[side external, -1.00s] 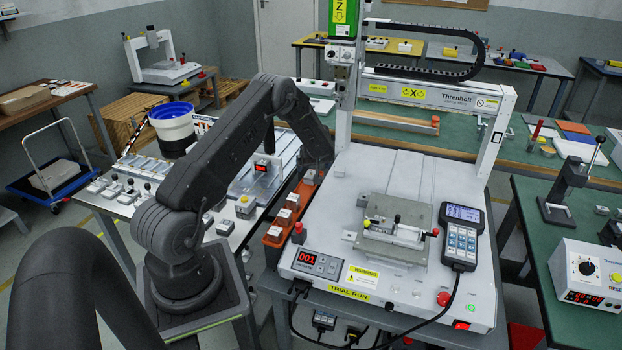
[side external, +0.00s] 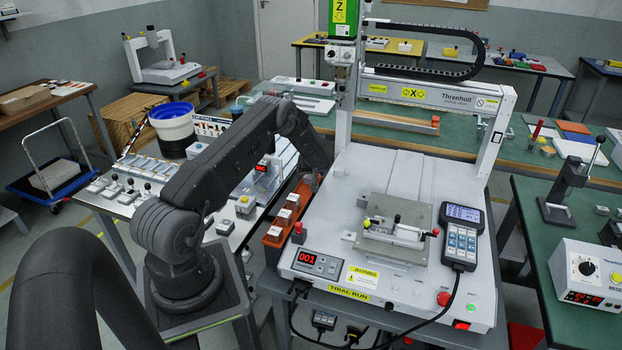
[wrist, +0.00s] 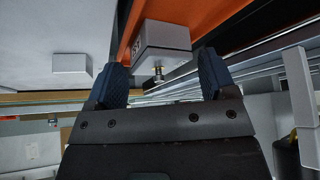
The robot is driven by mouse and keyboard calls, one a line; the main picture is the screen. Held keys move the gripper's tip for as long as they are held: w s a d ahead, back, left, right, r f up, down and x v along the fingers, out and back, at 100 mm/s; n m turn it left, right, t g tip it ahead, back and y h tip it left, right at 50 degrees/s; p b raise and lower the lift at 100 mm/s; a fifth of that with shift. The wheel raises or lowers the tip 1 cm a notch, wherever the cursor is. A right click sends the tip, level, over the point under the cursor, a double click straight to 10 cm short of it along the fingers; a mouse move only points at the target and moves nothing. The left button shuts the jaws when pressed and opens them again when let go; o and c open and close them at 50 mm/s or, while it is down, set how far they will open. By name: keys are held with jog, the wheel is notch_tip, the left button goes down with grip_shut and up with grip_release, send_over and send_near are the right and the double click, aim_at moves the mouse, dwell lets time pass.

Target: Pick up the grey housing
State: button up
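In the wrist view, a light grey block-shaped housing (wrist: 162,45) with dark marks on one face and a small metal stud sits against an orange surface (wrist: 195,12). My gripper (wrist: 162,76) is open, its two dark blue fingers apart, with the housing just past and between the fingertips. I see no clear contact. In the side view, my arm reaches over the far end of the orange rack (side external: 272,242), where several pale blocks (side external: 283,216) stand in a row. My fingers and the housing between them are hidden there behind my arm.
The gantry screwdriver machine (side external: 430,180) stands close to the right of the rack, with a fixture (side external: 392,232) on its bed. A bench (side external: 130,200) with small parts stands left of my arm. A small display (side external: 262,166) is close to my forearm.

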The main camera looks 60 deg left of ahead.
jog(key=c, duration=0.6)
jog(key=shift+r, duration=0.1)
